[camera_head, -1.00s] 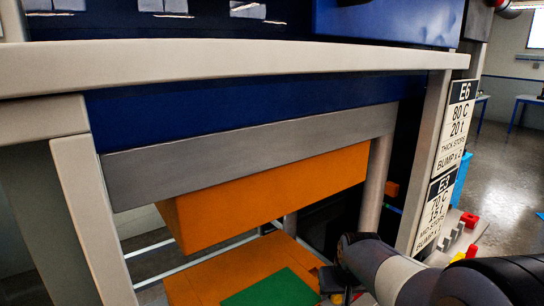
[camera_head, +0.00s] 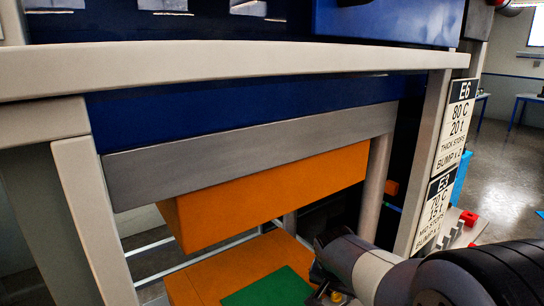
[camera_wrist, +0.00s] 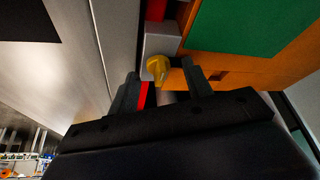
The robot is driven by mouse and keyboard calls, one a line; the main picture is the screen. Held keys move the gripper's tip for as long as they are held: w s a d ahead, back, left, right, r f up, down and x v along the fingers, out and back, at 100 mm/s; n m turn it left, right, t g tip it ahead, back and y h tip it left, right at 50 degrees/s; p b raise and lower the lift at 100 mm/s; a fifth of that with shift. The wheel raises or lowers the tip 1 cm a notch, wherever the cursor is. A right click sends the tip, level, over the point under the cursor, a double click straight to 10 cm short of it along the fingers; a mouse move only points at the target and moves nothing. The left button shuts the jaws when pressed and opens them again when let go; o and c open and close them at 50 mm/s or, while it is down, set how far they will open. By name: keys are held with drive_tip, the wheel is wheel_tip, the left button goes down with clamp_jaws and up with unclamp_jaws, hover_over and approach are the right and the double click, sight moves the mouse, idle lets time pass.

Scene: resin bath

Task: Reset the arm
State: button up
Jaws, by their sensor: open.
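My gripper (camera_wrist: 163,88) is open in the wrist view, its two dark fingers apart. A yellow rounded knob (camera_wrist: 158,66) shows just beyond and between the fingertips; I cannot tell whether they touch it. A red strip shows by the left finger. In the head view my arm comes in from the lower right, and my gripper (camera_head: 322,289) is low beside the green mat (camera_head: 268,289) on the orange lower block (camera_head: 208,276). The fingers are mostly hidden there by the arm.
An orange upper block (camera_head: 275,194) hangs under a grey beam (camera_head: 250,150) above the lower block. Grey posts stand at both sides. A sign board (camera_head: 440,205) is fixed at the right post. A red block (camera_head: 468,217) lies behind my arm. Open floor (camera_head: 505,170) is at the right.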

drive_tip(key=shift+w+a+r+m+g+h+p, duration=0.1)
drive_tip(key=shift+m+g+h+p, duration=0.4)
drive_tip(key=shift+m, duration=0.8)
drive_tip(key=shift+a+m+g+h+p, duration=0.1)
drive_tip(key=shift+m+g+h+p, duration=0.15)
drive_tip(key=shift+m+p, duration=0.7)
drive_tip(key=shift+m+b, duration=0.45)
drive_tip(key=shift+b, duration=0.05)
drive_tip(key=shift+s+a+r, duration=0.15)
drive_tip(key=shift+s+r, duration=0.1)
drive_tip(key=shift+r, duration=0.4)
